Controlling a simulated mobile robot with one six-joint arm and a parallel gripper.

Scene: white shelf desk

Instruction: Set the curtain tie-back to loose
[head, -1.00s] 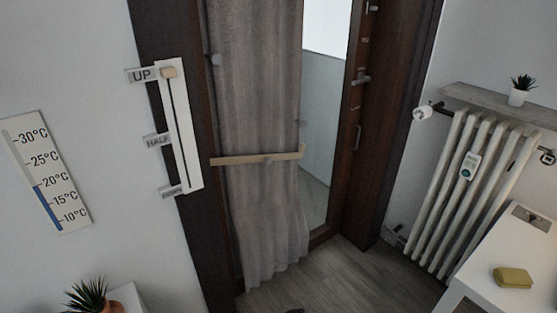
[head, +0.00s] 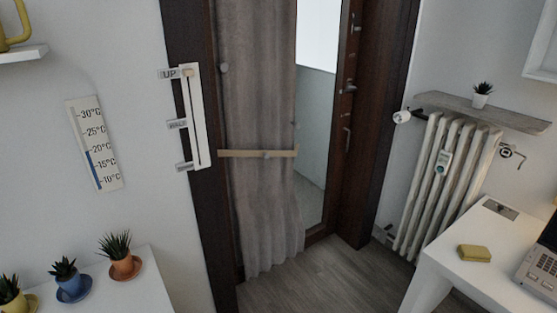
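The curtain tie-back (head: 245,154) is a beige band running almost level across the grey curtain (head: 262,90), a little below its middle. A small grey knob (head: 267,155) sits on the band right of its middle. The curtain is gathered at the band and hangs down to near the floor, in front of the left part of the glass door. My gripper is not in view.
A white slider panel (head: 197,130) marked UP and HALF is left of the curtain. Potted plants (head: 122,262) stand on a white surface at lower left. A radiator (head: 425,190) and white desk (head: 480,272) are right. The wooden floor (head: 310,280) before the door is clear.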

